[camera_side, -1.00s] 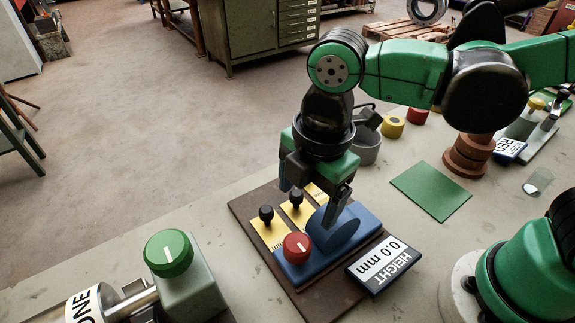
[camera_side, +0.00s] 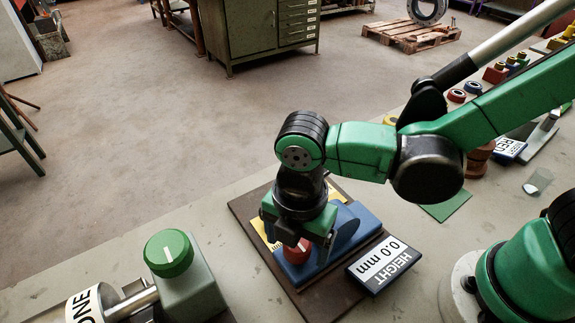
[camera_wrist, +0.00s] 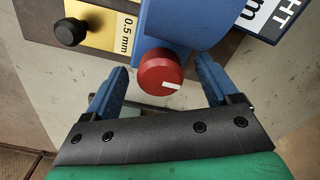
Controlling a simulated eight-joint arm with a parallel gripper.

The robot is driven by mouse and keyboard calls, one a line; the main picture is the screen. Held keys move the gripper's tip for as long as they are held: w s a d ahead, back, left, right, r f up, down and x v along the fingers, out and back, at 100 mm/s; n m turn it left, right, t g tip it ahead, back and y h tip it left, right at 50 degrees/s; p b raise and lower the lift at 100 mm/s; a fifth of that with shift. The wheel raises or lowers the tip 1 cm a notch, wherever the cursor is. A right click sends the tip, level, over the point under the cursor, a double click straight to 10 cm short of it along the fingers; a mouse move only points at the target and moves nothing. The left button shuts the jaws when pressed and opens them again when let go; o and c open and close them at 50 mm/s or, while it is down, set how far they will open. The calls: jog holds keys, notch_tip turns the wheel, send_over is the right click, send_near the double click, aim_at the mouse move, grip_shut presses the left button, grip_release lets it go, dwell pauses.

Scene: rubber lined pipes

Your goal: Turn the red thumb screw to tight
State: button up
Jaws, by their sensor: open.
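The red thumb screw (camera_side: 297,251) sits at the front of the blue block (camera_side: 355,230), partly hidden behind my gripper in the side view. In the wrist view the screw (camera_wrist: 160,71) shows a white mark pointing right, slightly downward. My gripper (camera_wrist: 163,85) is open, with one blue finger on each side of the screw. In the side view my gripper (camera_side: 300,252) points down over the screw; the fingertips are mostly hidden.
A yellow plate marked 0.5 mm (camera_wrist: 124,32) with a black knob (camera_wrist: 69,31) is beside the block. A green-knobbed post (camera_side: 169,253) stands at the left. A green mat (camera_side: 446,206) lies behind.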

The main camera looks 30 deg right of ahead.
jog(key=shift+c, duration=0.3)
grip_shut()
jog(key=m, duration=1.2)
jog(key=shift+m, duration=0.3)
dwell(0.3)
